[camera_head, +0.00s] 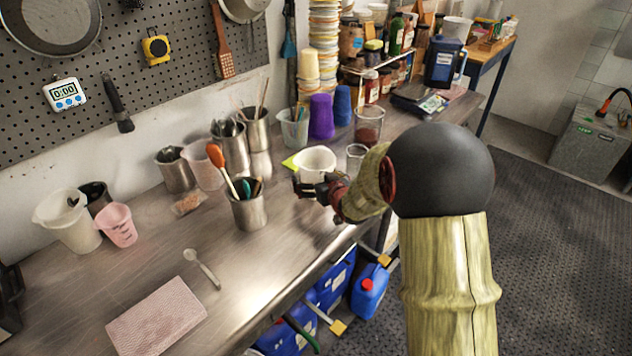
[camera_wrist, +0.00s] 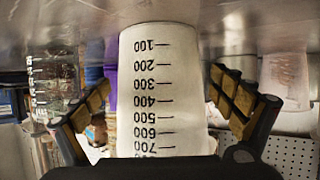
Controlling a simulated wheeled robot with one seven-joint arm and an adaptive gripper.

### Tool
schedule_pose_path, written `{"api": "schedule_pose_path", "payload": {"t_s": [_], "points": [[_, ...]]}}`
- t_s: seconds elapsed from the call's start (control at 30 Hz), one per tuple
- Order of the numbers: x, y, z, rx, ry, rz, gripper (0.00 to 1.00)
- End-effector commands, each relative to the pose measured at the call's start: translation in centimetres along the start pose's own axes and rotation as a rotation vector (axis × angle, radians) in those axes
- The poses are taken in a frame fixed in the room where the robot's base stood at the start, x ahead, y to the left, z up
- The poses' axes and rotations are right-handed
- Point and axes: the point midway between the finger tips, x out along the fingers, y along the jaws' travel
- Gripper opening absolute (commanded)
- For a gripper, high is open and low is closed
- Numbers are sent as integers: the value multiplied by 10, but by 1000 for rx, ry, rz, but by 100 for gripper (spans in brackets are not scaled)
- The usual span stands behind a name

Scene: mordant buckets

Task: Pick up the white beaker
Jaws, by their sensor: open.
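The white beaker (camera_head: 316,163) stands on the steel bench toward its front edge, just beyond my gripper (camera_head: 317,187) in the head view. In the wrist view, which is upside down, the white beaker (camera_wrist: 160,60) fills the middle, with black graduation marks from 100 to 700. My gripper (camera_wrist: 160,88) is open, with one padded finger on each side of the beaker and visible gaps between. No contact shows. My gripper and wrist hide the lower part of the beaker in the head view.
A steel pot of utensils (camera_head: 249,212) stands left of the beaker. A clear glass (camera_head: 357,156) stands close on the right. Behind are a utensil cup (camera_head: 294,132) and a purple cup (camera_head: 321,117). The front left bench holds a spoon (camera_head: 202,268) and a pink cloth (camera_head: 156,318).

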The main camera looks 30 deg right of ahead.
Motion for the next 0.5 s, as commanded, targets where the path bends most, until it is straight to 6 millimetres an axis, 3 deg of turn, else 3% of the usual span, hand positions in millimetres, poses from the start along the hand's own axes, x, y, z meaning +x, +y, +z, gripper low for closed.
{"api": "schedule_pose_path", "payload": {"t_s": [0.23,0.5], "points": [[1,0,-1,0,0,0,95],[1,0,0,0,0,0,80]]}}
